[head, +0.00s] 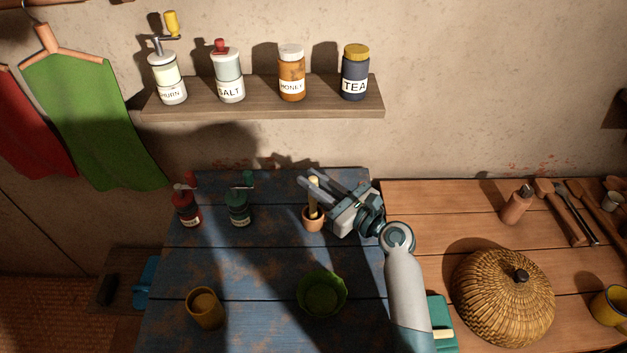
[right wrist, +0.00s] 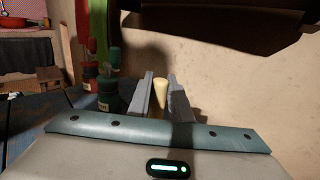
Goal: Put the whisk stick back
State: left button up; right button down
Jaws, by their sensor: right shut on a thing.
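The whisk stick (head: 313,208) is a pale yellow rod standing roughly upright at the small terracotta pot (head: 313,225) on the blue table. Its lower end appears to be in the pot's mouth; how deep it goes is hidden. My right gripper (head: 308,184) reaches in from the right, above the pot, and is shut on the stick near its upper part. In the right wrist view the stick (right wrist: 159,91) shows between the two grey fingers. My left gripper is not in view.
Red (head: 187,210) and green (head: 238,212) grinders stand left of the pot. A green bowl (head: 322,293) and a yellow-brown cup (head: 205,308) are nearer the front. A woven basket lid (head: 502,300) sits on the right table. A shelf (head: 262,100) with jars hangs above.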

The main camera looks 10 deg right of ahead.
jog(key=shift+f, duration=0.15)
jog(key=c, duration=1.6)
grip_release()
jog(key=shift+r, duration=0.25)
jog(key=shift+s+d+f, duration=0.15)
jog(key=shift+s, duration=0.05)
jog(key=shift+b+v, duration=1.3)
jog(key=shift+v, duration=4.45)
